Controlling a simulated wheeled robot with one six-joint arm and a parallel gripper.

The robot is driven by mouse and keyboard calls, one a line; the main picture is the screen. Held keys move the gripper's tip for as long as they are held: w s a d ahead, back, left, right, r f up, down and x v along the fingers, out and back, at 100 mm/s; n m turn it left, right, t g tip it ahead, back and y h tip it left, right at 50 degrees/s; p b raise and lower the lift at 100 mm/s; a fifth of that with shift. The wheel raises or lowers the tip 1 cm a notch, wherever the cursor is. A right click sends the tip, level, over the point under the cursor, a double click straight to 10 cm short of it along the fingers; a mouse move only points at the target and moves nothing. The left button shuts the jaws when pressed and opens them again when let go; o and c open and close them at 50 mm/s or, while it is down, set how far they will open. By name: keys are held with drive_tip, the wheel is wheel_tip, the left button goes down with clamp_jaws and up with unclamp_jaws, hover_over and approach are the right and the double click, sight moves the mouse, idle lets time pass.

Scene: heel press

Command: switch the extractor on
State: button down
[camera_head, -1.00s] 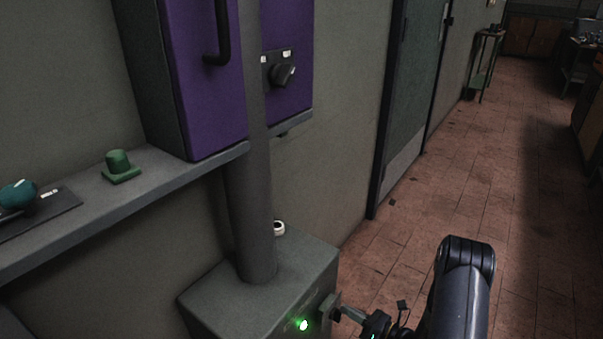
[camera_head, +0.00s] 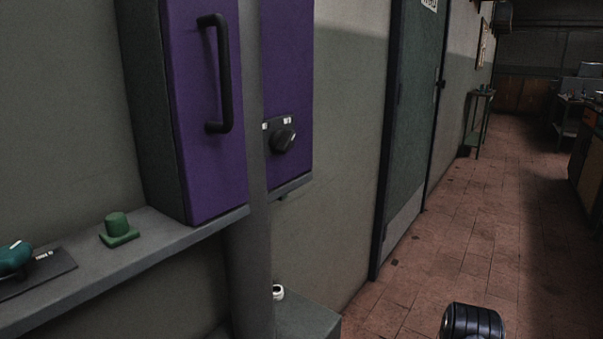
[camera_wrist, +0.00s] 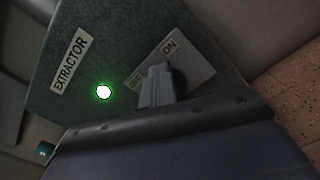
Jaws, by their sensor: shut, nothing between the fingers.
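The extractor box (camera_head: 308,319) shows only its grey top at the bottom of the head view, beside the upright duct (camera_head: 250,270). In the wrist view its dark face carries an EXTRACTOR label (camera_wrist: 69,63) and a lit green lamp (camera_wrist: 104,91). A light switch plate (camera_wrist: 198,72) marked ON is right of the lamp. My gripper (camera_wrist: 157,78) is shut and empty, with its fingertips in front of the plate. The fingers hide part of the plate and most of the switch, so contact cannot be told.
A shelf (camera_head: 170,252) along the wall holds a green knob-like piece (camera_head: 118,228) and a teal-handled item (camera_head: 14,258). A purple cabinet (camera_head: 200,150) with a black handle stands above.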

drive_tip(key=shift+s+f, duration=0.1)
drive_tip(key=shift+f, duration=0.25)
drive_tip(key=shift+w+d+f+b, duration=0.2)
drive_tip(key=shift+w+f+b, duration=0.15)
drive_tip(key=shift+b, duration=1)
drive_tip(key=shift+r, duration=0.15)
drive_tip(key=v, duration=0.6)
drive_tip(key=shift+w+d+r, duration=0.2)
drive_tip(key=shift+w+r, duration=0.1)
drive_tip(key=shift+r, duration=0.15)
